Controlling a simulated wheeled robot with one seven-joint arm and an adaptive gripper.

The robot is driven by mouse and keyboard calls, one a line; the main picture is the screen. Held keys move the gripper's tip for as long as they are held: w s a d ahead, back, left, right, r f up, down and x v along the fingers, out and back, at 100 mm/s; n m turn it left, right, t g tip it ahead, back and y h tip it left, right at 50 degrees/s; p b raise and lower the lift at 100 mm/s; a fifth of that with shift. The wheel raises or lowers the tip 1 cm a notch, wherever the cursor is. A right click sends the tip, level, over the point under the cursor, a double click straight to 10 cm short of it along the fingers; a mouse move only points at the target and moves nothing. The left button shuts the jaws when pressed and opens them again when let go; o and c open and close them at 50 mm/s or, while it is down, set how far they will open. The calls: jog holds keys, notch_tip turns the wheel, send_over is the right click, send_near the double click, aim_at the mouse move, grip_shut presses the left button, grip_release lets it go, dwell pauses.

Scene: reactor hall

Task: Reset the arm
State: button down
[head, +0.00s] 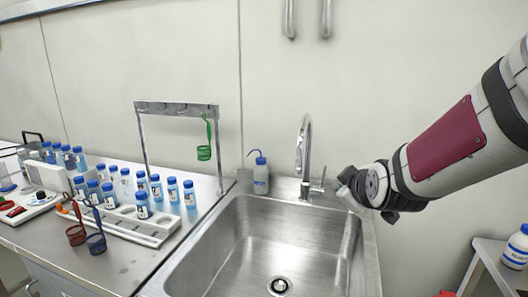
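My arm (446,146) reaches in from the right edge of the head view, with a maroon panel on its pale grey link. Its end, a dark joint with a light grey round cap (376,184), is in front of the wall, just right of the faucet (304,160). My gripper's fingers cannot be made out; the end is turned so that they are hidden or too small to tell. Nothing is seen held there.
A steel sink (262,243) lies below and left of the arm's end. A wash bottle (260,174) stands behind it. A metal rack (177,108) holds a green strainer (204,150). Blue-capped bottles (143,205) crowd the left counter. A side table (492,262) stands at right.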

jog(key=s+r+m+g+p, duration=0.1)
jog(key=s+m+g, duration=0.6)
jog(key=s, duration=2.5)
jog(key=shift+s+d+r+m+g+p, duration=0.35)
jog(key=shift+r+m, duration=0.25)
jog(key=shift+m, duration=0.3)
